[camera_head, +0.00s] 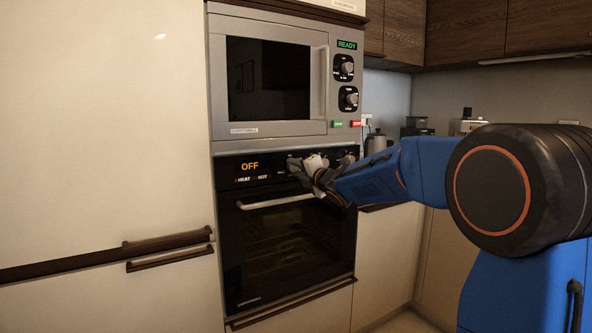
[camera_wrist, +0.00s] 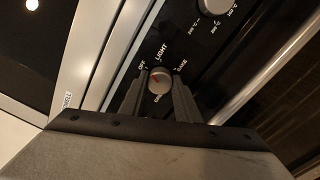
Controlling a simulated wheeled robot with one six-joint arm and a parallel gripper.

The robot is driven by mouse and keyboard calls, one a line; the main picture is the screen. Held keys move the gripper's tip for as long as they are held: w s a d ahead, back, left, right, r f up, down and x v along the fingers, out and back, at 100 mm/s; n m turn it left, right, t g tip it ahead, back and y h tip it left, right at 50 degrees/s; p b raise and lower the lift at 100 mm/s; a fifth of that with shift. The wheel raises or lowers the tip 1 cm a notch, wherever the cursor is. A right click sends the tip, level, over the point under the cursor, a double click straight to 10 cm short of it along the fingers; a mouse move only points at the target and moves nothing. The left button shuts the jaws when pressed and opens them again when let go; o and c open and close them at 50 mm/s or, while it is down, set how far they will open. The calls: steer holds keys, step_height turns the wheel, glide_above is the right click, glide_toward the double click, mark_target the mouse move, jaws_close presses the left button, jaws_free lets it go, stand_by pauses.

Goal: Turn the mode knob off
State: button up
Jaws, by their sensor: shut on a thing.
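The mode knob (camera_wrist: 159,81) is a round pale knob with a red mark on the oven's black panel. Printed words OFF and LIGHT show beside it in the wrist view, with other partly hidden labels. The red mark points toward the upper left in that view. My gripper (camera_wrist: 157,92) is shut on this knob, one finger on each side. In the head view my gripper (camera_head: 318,176) is at the oven's control panel and hides the knob. The oven display (camera_head: 250,167) reads OFF.
A microwave (camera_head: 268,78) with a READY display sits above the oven. The oven door handle (camera_head: 275,201) runs just below my gripper. A second oven knob (camera_wrist: 213,4) is close by. Tall pale cabinets (camera_head: 105,120) stand on the left.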

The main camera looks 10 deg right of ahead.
steer(key=shift+f+n, duration=0.15)
steer(key=shift+n, duration=1.95)
steer(key=o, duration=1)
steer(key=shift+o, duration=0.2)
steer(key=shift+s, duration=0.1)
steer(key=shift+s+d, duration=0.1)
steer(key=shift+s, duration=0.1)
steer(key=v, duration=1.6)
steer(key=shift+s+d, duration=0.2)
steer(key=shift+s, duration=0.15)
steer(key=shift+s+d, duration=0.1)
